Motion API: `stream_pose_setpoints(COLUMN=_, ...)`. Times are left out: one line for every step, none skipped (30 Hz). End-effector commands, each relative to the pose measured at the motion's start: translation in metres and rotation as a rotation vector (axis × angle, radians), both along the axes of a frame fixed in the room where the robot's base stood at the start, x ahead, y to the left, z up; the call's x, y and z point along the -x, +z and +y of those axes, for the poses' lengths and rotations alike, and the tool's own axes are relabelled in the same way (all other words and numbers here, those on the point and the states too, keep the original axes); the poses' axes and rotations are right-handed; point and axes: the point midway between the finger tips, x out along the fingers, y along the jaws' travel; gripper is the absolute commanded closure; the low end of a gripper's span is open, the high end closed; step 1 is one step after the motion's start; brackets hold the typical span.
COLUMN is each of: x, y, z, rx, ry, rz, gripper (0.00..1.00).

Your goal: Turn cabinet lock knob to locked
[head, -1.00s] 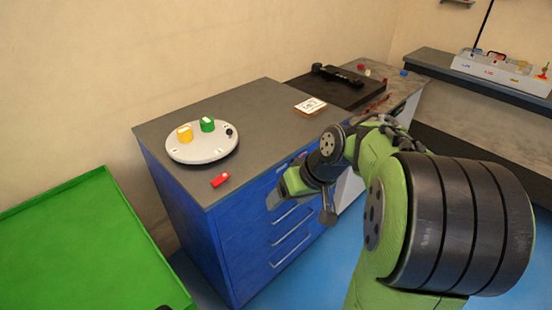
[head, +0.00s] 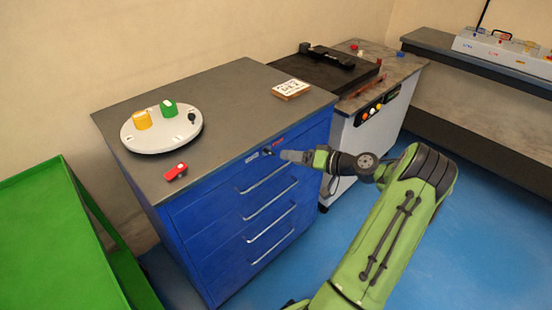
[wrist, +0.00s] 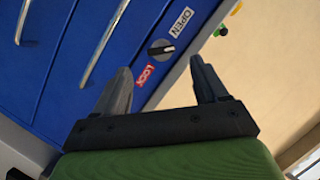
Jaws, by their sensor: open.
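The blue cabinet (head: 255,205) stands at the middle of the head view. Its lock knob (wrist: 161,49) is a dark round knob with a light pointer, between a white OPEN label (wrist: 183,22) and a red LOCK label (wrist: 146,76). The pointer lies across the line between the labels, and I cannot tell its exact setting. My gripper (head: 287,155) is at the cabinet's upper front, close to the knob (head: 267,152). In the wrist view my gripper (wrist: 161,82) is open and empty, with the knob beyond the fingertips and between them.
Several drawer handles (head: 271,204) stick out below the knob. On the cabinet top are a white round tray (head: 160,143), a red tag (head: 176,172) and a small sign (head: 291,89). A grey machine cabinet (head: 370,135) stands to the right. A green table (head: 50,240) is at the left.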

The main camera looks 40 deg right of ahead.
Motion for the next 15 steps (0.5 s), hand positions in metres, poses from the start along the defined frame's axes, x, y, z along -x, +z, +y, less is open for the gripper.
stream_pose_setpoints(x=-0.013, y=-0.006, z=0.005, rx=0.000, ry=0.005, rz=-0.002, gripper=0.28)
stream_pose_setpoints(x=-0.019, y=-0.008, z=0.008, rx=0.001, ry=0.005, rz=0.000, gripper=0.28)
stream_pose_setpoints(x=-0.028, y=-0.010, z=0.010, rx=0.001, ry=0.005, rz=-0.002, gripper=0.28)
stream_pose_setpoints(x=-0.034, y=-0.012, z=0.012, rx=0.001, ry=0.004, rz=-0.001, gripper=0.28)
stream_pose_setpoints(x=-0.039, y=-0.013, z=0.014, rx=0.001, ry=0.005, rz=0.000, gripper=0.28)
stream_pose_setpoints(x=-0.045, y=-0.015, z=0.016, rx=0.000, ry=0.002, rz=-0.001, gripper=0.28)
stream_pose_setpoints(x=-0.050, y=-0.016, z=0.017, rx=0.001, ry=0.002, rz=0.000, gripper=0.28)
stream_pose_setpoints(x=-0.053, y=-0.017, z=0.018, rx=0.001, ry=0.002, rz=0.000, gripper=0.28)
stream_pose_setpoints(x=-0.057, y=-0.018, z=0.019, rx=0.001, ry=0.002, rz=0.000, gripper=0.28)
stream_pose_setpoints(x=-0.059, y=-0.018, z=0.020, rx=0.000, ry=0.001, rz=0.000, gripper=0.28)
stream_pose_setpoints(x=-0.060, y=-0.019, z=0.020, rx=0.000, ry=0.001, rz=0.000, gripper=0.28)
stream_pose_setpoints(x=-0.062, y=-0.019, z=0.020, rx=0.000, ry=0.000, rz=0.000, gripper=0.28)
stream_pose_setpoints(x=-0.062, y=-0.019, z=0.020, rx=0.000, ry=0.000, rz=0.000, gripper=0.28)
stream_pose_setpoints(x=-0.062, y=-0.019, z=0.020, rx=0.000, ry=-0.001, rz=0.001, gripper=0.28)
stream_pose_setpoints(x=-0.062, y=-0.018, z=0.020, rx=0.000, ry=-0.001, rz=0.001, gripper=0.28)
